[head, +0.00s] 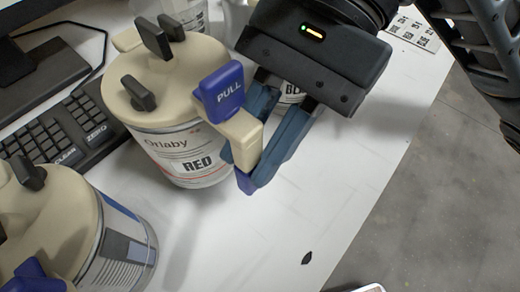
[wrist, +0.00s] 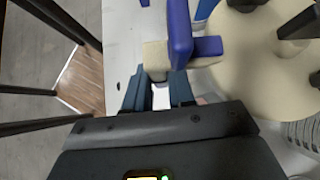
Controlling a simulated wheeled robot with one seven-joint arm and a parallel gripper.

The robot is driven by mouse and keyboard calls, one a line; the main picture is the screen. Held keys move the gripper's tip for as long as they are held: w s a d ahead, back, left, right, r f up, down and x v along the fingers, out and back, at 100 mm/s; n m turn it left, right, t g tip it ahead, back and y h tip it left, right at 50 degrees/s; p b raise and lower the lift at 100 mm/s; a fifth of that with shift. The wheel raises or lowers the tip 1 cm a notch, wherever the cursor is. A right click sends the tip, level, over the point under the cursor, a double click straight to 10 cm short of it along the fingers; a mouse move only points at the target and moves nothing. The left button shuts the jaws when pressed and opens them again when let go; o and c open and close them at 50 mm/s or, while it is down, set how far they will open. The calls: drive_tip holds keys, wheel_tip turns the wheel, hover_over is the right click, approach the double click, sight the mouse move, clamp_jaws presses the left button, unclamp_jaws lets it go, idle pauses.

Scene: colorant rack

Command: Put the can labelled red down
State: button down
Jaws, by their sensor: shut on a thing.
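The can labelled red (head: 187,150) has a beige lid with dark knobs and a blue handle marked PULL (head: 222,88). It appears upright, over or on the white table; I cannot tell whether its base touches the surface. My gripper (head: 250,165) is shut on the can's beige spout and handle part, with a blue finger on each side. In the wrist view, the can's lid (wrist: 262,60) fills the right and the fingers (wrist: 158,90) meet the beige handle part. The can's far side is hidden.
Another beige-lidded can (head: 62,235) stands at the lower left. A keyboard (head: 75,130) and a monitor (head: 35,60) are at the left. A can labelled with letters starting BL (head: 291,92) is mostly hidden behind my gripper.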

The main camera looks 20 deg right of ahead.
wheel_tip(320, 180, down, 3)
drive_tip(key=shift+r, duration=0.2)
drive_tip(key=c, duration=1)
unclamp_jaws()
drive_tip(key=shift+o, duration=0.2)
drive_tip(key=v, duration=1.2)
drive_tip(key=shift+p, duration=0.45)
